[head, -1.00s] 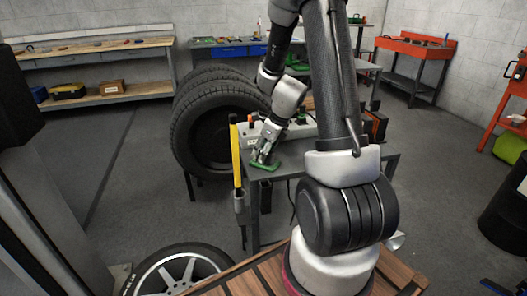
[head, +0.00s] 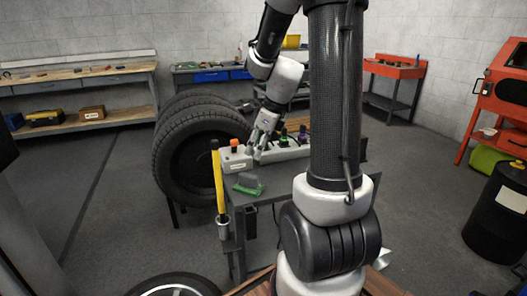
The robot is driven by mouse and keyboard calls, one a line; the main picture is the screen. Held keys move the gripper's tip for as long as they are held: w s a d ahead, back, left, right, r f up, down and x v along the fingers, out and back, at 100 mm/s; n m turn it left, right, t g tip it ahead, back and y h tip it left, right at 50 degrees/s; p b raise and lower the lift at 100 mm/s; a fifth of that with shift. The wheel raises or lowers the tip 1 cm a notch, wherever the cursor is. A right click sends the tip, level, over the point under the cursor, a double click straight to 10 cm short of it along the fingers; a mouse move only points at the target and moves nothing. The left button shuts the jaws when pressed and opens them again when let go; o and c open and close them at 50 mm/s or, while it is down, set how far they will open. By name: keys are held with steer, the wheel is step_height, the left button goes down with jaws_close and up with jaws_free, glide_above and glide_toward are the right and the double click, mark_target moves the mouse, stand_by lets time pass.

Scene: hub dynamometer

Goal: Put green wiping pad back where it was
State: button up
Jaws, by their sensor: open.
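The green wiping pad (head: 248,187) lies on the near left corner of the grey table (head: 262,198), with a grey block-like part on top of it. My gripper (head: 257,152) is open and empty above the table, a little behind and above the pad, and apart from it. It is close to the light grey box (head: 236,160) with an orange knob, and hides part of the row of fittings behind it.
A yellow-handled tool (head: 218,182) stands upright at the table's left edge. Several tires (head: 196,145) stand behind and to the left. Bottles with dark and green parts (head: 284,138) stand in the grey row at the back. A black barrel (head: 500,215) is at the right.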

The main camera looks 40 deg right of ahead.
steer(key=s+a+r+n, duration=0.2)
steer(key=s+n, duration=0.4)
steer(key=n, duration=0.3)
steer(key=s+a+r+n+h, duration=0.1)
steer(key=s+r+n, duration=0.4)
steer(key=n, duration=0.5)
steer(key=s+a+r+n+h, duration=0.1)
steer(key=s+a+r+n, duration=0.2)
steer(key=s+n, duration=0.5)
steer(key=shift+s+a+r+n+t, duration=0.25)
steer(key=shift+a+r+n+t, duration=0.05)
steer(key=shift+r+n, duration=0.4)
